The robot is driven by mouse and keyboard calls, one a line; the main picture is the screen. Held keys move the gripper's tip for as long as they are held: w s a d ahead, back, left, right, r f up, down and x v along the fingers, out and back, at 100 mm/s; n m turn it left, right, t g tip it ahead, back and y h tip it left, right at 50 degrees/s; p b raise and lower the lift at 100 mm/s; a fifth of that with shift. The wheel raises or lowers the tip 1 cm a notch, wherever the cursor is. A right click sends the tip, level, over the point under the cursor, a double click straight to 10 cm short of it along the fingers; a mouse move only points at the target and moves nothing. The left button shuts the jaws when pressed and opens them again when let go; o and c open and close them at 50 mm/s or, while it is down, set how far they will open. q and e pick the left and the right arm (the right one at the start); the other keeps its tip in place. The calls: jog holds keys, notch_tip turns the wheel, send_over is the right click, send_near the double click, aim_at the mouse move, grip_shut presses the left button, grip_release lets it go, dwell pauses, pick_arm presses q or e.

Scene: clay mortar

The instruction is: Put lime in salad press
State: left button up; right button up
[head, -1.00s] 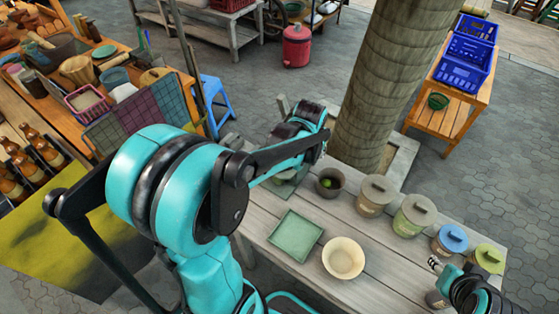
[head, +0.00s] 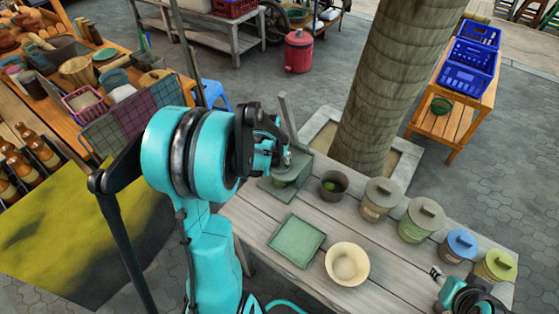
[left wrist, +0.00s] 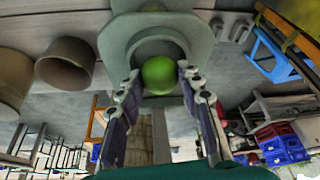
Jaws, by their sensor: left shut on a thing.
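A bright green lime (left wrist: 160,75) is between the two fingertips of my left gripper (left wrist: 158,80) in the left wrist view. The grey-green salad press (left wrist: 120,40) is right at the fingertips, and the lime sits at its round cup opening. In the head view, my left gripper (head: 285,158) is over the press (head: 272,185) at the table's far left corner, and the arm partly hides it. Whether the lime touches the cup cannot be told. My right gripper (head: 437,272) is near the table's right end, too small to read.
A dark bowl (head: 334,184) with something green inside stands just right of the press. A green square tray (head: 297,240) and a cream bowl (head: 347,264) are nearer. Lidded canisters (head: 380,199) line the far right side. A thick trunk (head: 385,100) rises behind the table.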

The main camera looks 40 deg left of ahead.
pick_arm(q)
jog(key=shift+f, duration=0.35)
jog(key=shift+f, duration=0.2)
jog(key=o, duration=1.3)
jog(key=shift+c, duration=0.2)
jog(key=shift+r, duration=0.1)
